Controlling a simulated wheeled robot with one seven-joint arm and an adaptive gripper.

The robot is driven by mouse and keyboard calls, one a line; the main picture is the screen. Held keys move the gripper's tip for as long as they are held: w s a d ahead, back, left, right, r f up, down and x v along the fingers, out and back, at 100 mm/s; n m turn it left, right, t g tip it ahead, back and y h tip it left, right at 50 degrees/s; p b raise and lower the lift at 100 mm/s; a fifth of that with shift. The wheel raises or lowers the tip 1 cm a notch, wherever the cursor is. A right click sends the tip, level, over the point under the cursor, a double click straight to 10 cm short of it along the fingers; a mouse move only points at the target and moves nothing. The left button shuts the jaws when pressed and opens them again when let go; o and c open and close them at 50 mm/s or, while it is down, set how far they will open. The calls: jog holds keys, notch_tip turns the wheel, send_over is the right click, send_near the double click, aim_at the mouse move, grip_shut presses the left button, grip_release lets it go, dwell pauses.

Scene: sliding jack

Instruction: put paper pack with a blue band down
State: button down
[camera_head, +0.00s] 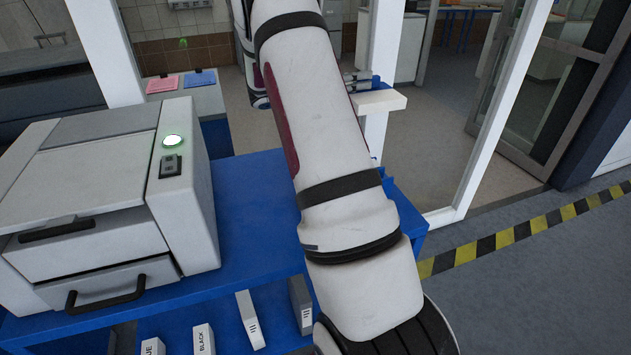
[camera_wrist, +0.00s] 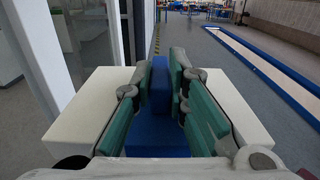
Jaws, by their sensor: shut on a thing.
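My gripper (camera_wrist: 160,88) is shut on the upright blue middle part of the paper pack. The paper pack with a blue band (camera_wrist: 238,105) is white on both sides of the green finger pads, with blue between them. In the head view the white end of the pack (camera_head: 385,102) shows to the right of my arm, beyond the blue table. Fingers of my gripper (camera_head: 358,80) show there above it. My arm hides the rest of the pack. Whether anything touches its underside cannot be seen.
A blue table (camera_head: 255,200) carries a large white machine (camera_head: 85,220) with a lit green button. Boxes, one marked BLACK (camera_head: 204,341), stand below at the front. White door posts (camera_head: 497,120) and a yellow-black floor stripe (camera_head: 520,230) lie at the right. Open floor shows beyond.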

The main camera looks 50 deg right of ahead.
jog(key=shift+w+a+f, duration=0.15)
jog(key=shift+a+f, duration=0.05)
jog(key=shift+f, duration=0.05)
jog(key=w+f+b, duration=0.1)
jog(key=f+b, duration=0.2)
jog(key=f, duration=0.3)
jog(key=w+f+b, duration=0.2)
jog(key=f+b, duration=0.1)
jog(key=f, duration=0.3)
jog(key=w+f+b, duration=0.2)
jog(key=f+b, duration=0.1)
jog(key=f, duration=0.4)
jog(key=shift+w, duration=0.25)
jog(key=shift+f+b, duration=0.1)
jog(key=shift+b, duration=0.25)
jog(key=c, duration=1.6)
grip_release()
jog(key=shift+o, duration=0.2)
